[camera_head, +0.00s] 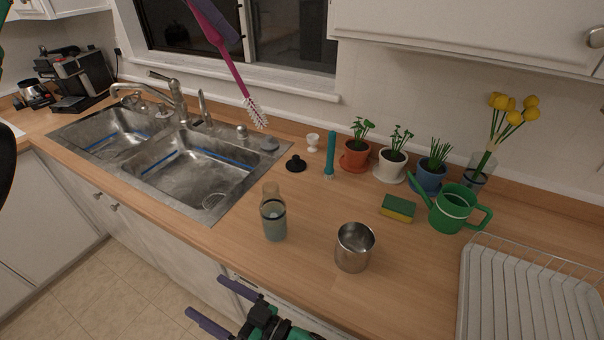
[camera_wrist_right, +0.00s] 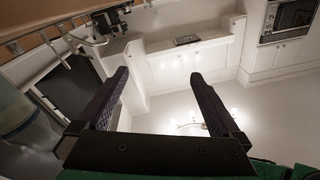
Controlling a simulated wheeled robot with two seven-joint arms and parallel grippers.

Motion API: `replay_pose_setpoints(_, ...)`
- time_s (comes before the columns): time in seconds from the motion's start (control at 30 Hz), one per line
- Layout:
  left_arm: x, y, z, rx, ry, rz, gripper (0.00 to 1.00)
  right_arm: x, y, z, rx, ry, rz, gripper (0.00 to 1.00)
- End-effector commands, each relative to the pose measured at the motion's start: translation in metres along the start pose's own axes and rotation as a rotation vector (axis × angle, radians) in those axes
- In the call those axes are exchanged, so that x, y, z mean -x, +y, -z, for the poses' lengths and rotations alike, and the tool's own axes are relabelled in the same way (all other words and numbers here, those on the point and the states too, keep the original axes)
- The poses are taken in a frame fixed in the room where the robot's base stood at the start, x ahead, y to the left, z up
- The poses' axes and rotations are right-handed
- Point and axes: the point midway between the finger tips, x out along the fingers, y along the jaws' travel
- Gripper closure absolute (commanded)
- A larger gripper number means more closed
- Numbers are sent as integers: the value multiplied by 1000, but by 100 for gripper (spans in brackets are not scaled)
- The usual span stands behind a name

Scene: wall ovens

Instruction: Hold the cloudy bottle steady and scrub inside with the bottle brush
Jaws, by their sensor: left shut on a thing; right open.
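The cloudy bottle (camera_head: 273,216) stands upright on the wooden counter, right of the sink, with a dark band around it. My left gripper (camera_head: 219,18) is at the top edge of the head view, mostly cut off. It is shut on the bottle brush (camera_head: 233,66), whose magenta handle slants down to white bristles (camera_head: 255,112). The bristles hang above the counter, behind the bottle and apart from it. My right gripper (camera_head: 206,296) is open and empty, low in front of the counter's edge. Its spread purple fingers show in the right wrist view (camera_wrist_right: 160,95).
The double sink (camera_head: 183,165) lies to the left. A metal cup (camera_head: 354,248) stands right of the bottle. Behind are a black stopper (camera_head: 296,163), a teal brush (camera_head: 330,155) and potted plants. A sponge (camera_head: 397,208), green watering can (camera_head: 453,207) and dish rack (camera_head: 525,300) are farther right.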

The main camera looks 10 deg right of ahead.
Motion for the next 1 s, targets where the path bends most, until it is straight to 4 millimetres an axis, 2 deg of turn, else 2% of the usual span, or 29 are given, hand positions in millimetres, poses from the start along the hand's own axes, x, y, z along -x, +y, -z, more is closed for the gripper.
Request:
replay_pose_setpoints(0.03,0,0,0,0,0,0,100,-10,-9,31,-42,58,22,0)
replay_pose_setpoints(0.17,0,0,0,0,0,0,100,-22,-22,112,-253,202,67,0)
replay_pose_setpoints(0.2,0,0,0,0,0,0,100,-21,-18,136,-366,251,71,0)
replay_pose_setpoints(0.23,0,0,0,0,0,0,100,-17,-8,152,-484,289,66,0)
replay_pose_setpoints(0.27,0,0,0,0,0,0,100,-11,7,162,-627,325,51,0)
replay_pose_setpoints(0.3,0,0,0,0,0,0,100,-2,30,165,-816,361,22,0)
replay_pose_setpoints(0.37,0,0,0,0,0,0,100,12,63,158,-1066,406,-22,0)
replay_pose_setpoints(0.4,0,0,0,0,0,0,100,21,83,149,-1228,435,-50,0)
replay_pose_setpoints(0.5,0,0,0,0,0,0,100,48,125,121,-1636,517,-105,0)
replay_pose_setpoints(0.6,0,0,0,0,0,0,100,74,152,91,-2040,608,-120,0)
replay_pose_setpoints(0.7,0,0,0,0,0,0,100,92,164,69,-2376,685,-94,0)
replay_pose_setpoints(0.8,0,0,0,0,0,0,100,103,168,58,-2597,734,-53,0)
replay_pose_setpoints(0.9,0,0,0,0,0,0,100,106,169,54,-2698,754,-24,0)
replay_pose_setpoints(1.0,0,0,0,0,0,0,100,101,172,54,-2718,758,-15,0)
